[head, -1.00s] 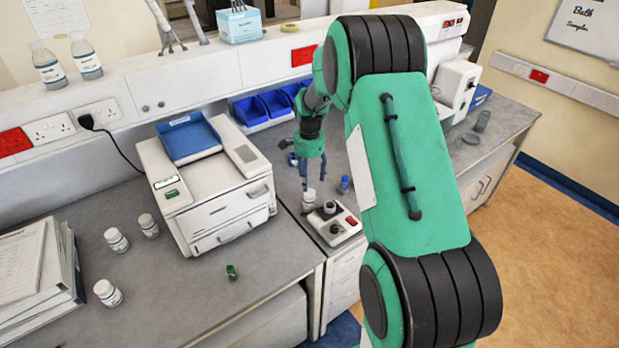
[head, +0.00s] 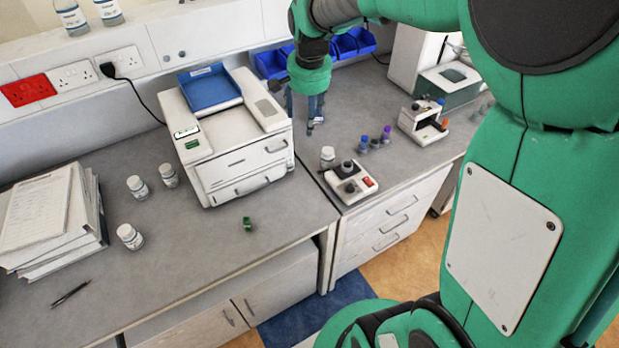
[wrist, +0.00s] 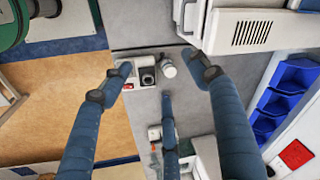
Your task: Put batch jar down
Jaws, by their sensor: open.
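A white-capped jar (head: 327,156) stands upright on the grey bench, beside a small white device with a dark round top (head: 350,181). It also shows in the wrist view as a round white cap (wrist: 168,68) close against the device. I cannot read its label. My gripper (head: 308,116) is open and empty, above and behind the jar in the head view. In the wrist view its three blue fingers (wrist: 164,82) are spread, with the jar visible beyond them. Three similar white-capped jars (head: 138,187) stand on the left bench.
A white printer-like machine with a blue tray (head: 240,150) stands left of the jar. Several small tubes (head: 375,141) and a white rack-like unit (head: 424,124) stand to the right. Blue bins (head: 350,45) line the back. A green-capped item (head: 247,223) lies near the front.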

